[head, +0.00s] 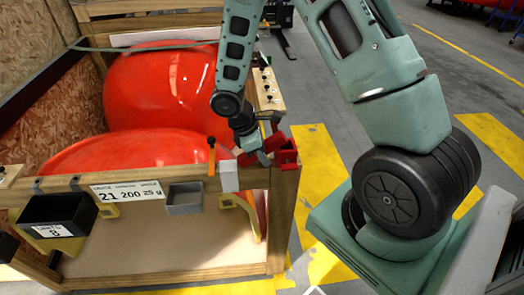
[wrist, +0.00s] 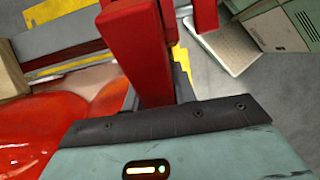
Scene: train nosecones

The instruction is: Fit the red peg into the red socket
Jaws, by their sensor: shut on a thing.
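The red peg (wrist: 138,50) is a long square bar that fills the upper middle of the wrist view. My gripper (wrist: 158,88) is shut on it. In the head view my gripper (head: 259,153) is at the near right corner of the wooden crate, with the peg (head: 272,143) showing as a tilted red bar. The red socket (head: 288,156) is on the crate's corner, just right of the gripper. The peg looks close to the socket; I cannot tell whether they touch. Another red piece (wrist: 205,14) at the top of the wrist view may be the socket.
The wooden crate (head: 285,215) holds large glossy red nosecones (head: 160,85). A white block (head: 229,176) and an orange-handled piece (head: 212,158) are on its front rail, left of the gripper. Black (head: 55,215) and grey (head: 184,199) bins hang on the front.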

